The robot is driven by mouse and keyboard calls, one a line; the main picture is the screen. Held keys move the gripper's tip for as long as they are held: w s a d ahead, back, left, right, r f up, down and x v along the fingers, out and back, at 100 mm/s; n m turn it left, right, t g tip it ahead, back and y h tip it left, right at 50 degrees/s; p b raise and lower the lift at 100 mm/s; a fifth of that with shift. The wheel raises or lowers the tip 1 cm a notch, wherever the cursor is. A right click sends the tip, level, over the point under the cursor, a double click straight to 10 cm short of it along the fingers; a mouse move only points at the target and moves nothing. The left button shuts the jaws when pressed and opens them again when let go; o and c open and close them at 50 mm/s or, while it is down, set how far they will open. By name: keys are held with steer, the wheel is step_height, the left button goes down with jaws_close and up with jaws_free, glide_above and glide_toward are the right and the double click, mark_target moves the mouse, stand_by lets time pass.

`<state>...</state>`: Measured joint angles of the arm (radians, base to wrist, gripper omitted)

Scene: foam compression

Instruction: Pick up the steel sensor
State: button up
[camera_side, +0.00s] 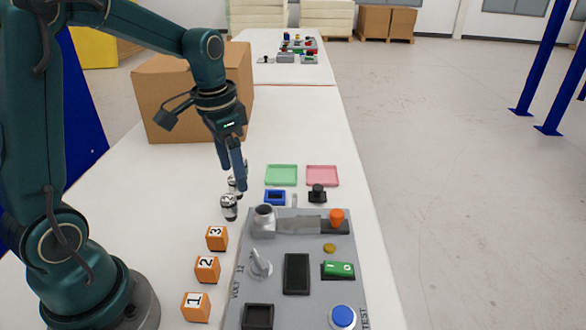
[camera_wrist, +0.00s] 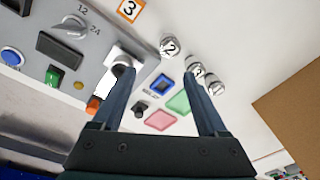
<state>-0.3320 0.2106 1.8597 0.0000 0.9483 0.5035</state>
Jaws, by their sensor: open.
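A steel-coloured cylinder with a dark top (camera_side: 264,213) stands at the far left corner of the grey panel. Several short metallic cylinders stand on the table beyond it, the nearest (camera_side: 229,207) in full view; the wrist view shows numbered tops, including 2 (camera_wrist: 170,45) and 1 (camera_wrist: 216,89). No label shows which piece is the steel sensor. My gripper (camera_side: 243,182) points down over the table by the cylinders, fingers apart and empty. In the wrist view my gripper (camera_wrist: 162,76) has the cylinder marked 3 (camera_wrist: 196,69) close to its right fingertip.
The grey panel (camera_side: 268,240) carries knobs, a green switch and a blue button. Orange blocks (camera_side: 207,268) line its left. A blue-framed holder (camera_side: 275,197), a black knob (camera_side: 317,192), and green (camera_side: 281,174) and pink (camera_side: 322,176) trays lie beyond. A cardboard box (camera_side: 160,100) stands behind.

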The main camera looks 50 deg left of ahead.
mark_target(228, 198)
steer(key=shift+n+g, duration=0.5)
steer(key=shift+g, duration=0.2)
steer(key=f, duration=0.1)
steer(key=a+f, duration=0.1)
steer(key=f, duration=0.1)
steer(key=a+f, duration=0.1)
steer(key=shift+s+a+f, duration=0.1)
steer(key=shift+s+f, duration=0.15)
steer(key=shift+s, duration=0.05)
steer(key=shift+f, duration=2.25)
jaws_close()
